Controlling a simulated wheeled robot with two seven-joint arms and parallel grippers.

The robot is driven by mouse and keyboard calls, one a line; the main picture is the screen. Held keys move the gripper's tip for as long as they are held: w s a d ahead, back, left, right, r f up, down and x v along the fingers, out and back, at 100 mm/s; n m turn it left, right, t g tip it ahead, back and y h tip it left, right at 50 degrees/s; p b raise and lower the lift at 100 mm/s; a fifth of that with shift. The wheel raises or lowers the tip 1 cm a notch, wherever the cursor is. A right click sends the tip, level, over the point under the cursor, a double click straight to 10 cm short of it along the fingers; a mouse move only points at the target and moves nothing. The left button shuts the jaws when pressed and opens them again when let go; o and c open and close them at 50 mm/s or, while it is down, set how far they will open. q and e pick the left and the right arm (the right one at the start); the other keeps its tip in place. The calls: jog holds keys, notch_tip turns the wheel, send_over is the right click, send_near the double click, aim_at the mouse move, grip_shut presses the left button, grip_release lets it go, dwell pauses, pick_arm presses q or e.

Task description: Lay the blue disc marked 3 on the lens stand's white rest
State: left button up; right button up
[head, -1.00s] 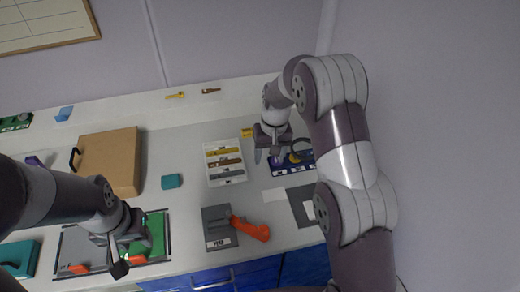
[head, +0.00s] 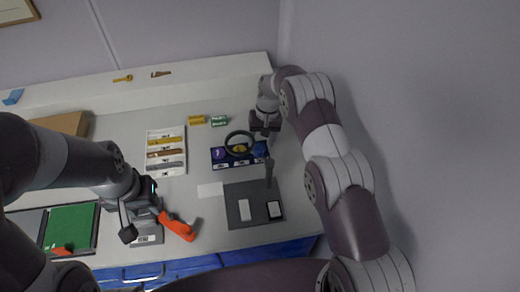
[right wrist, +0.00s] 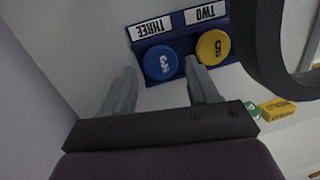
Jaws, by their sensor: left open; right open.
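The blue disc marked 3 (right wrist: 160,63) lies on a navy tray (right wrist: 146,27) by the upside-down label THREE; in the head view the disc is at the tray's right end (head: 260,150). My right gripper (right wrist: 162,88) is open and empty, its fingertips close to the disc, one on each side in the picture. The black lens ring (head: 227,141) hangs over the tray. What looks like the lens stand's dark grey base (head: 236,187) is in front, with a post, a white rectangle (head: 245,210) and a black-framed white square (head: 274,210). My left gripper (head: 142,212) is open.
A yellow disc marked 5 (right wrist: 213,47) and a purple disc (head: 219,154) share the tray. The lens ring is close to my right gripper. An orange handle (head: 178,227) is beside my left gripper. A white holder of strips (head: 151,135) stands left.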

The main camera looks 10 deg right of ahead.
jog(key=shift+f, duration=0.4)
jog(key=shift+a+f, duration=0.1)
jog(key=shift+f, duration=0.15)
jog(key=shift+a, duration=0.1)
jog(key=c, duration=0.6)
pick_arm(q)
jog(key=shift+r, duration=0.35)
pick_arm(e)
jog(key=shift+c, duration=1)
jog(key=shift+r, duration=0.1)
